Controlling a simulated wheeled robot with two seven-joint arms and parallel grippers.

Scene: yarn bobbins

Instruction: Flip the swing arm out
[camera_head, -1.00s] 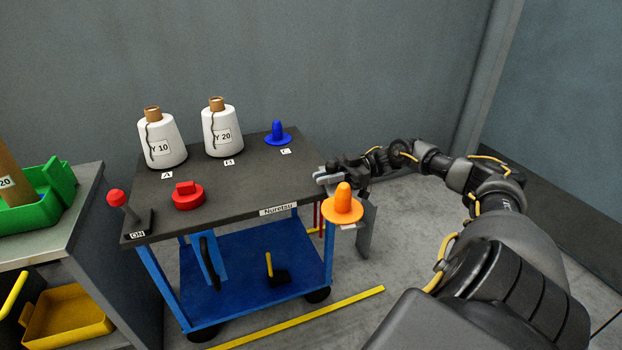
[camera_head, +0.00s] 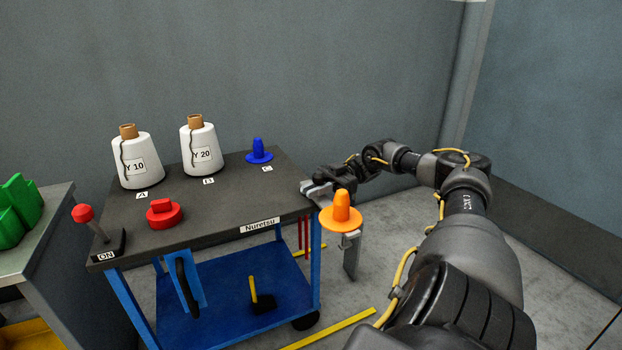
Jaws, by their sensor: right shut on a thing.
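The orange cone holder (camera_head: 341,213) stands upright at the right end of the cart, out past the tabletop edge. A grey bracket (camera_head: 351,258) hangs below it; I take this assembly to be the swing arm. My right gripper (camera_head: 316,191) is at the cart's right front corner, just behind and left of the orange cone. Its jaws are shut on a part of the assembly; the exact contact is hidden. My left gripper is not in view.
The cart's dark top (camera_head: 215,205) carries two white yarn bobbins (camera_head: 137,161) (camera_head: 201,147), a blue cone (camera_head: 258,151), a red knob (camera_head: 163,214) and a red-tipped lever (camera_head: 84,214). A bench stands left. The floor right of the cart is open.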

